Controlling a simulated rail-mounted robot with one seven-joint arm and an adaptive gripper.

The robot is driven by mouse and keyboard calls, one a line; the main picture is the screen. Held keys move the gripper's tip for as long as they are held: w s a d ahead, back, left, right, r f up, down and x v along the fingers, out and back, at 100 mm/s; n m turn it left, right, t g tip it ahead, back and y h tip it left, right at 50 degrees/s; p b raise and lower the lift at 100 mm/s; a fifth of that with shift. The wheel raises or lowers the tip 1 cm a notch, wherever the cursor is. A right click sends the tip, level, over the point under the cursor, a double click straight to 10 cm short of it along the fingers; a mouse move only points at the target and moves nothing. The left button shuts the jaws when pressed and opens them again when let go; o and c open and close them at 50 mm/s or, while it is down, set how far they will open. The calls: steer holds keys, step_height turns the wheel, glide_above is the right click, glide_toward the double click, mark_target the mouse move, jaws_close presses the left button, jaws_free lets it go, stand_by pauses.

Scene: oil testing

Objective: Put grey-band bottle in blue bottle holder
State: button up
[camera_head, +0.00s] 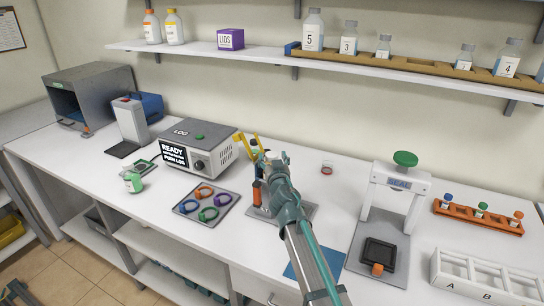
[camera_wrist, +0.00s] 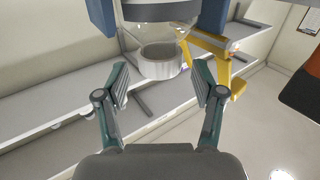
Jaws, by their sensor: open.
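In the wrist view, a clear glass vessel with a dark grey band (camera_wrist: 160,11) and a pale ring-shaped neck (camera_wrist: 160,62) is in front of my gripper (camera_wrist: 160,84). It looks like the grey-band bottle. My gripper's fingers are apart, one on each side below the neck, with no clear contact. In the head view, my gripper (camera_head: 270,160) is over the middle of the counter, and my arm hides much of what is there. A flat blue square (camera_head: 313,262) lies on the counter. I cannot tell which blue item is the bottle holder.
A yellow frame (camera_head: 247,143) stands close beside my gripper. A grey LOG machine (camera_head: 200,132) and a tray with coloured rings (camera_head: 207,190) are to the left. A white SEAL press (camera_head: 396,184) is to the right. Numbered bottles stand in a rack (camera_head: 420,67) on the shelf.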

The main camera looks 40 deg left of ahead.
steer(key=b+v, duration=0.1)
steer(key=v, duration=0.9)
steer(key=shift+w, duration=0.1)
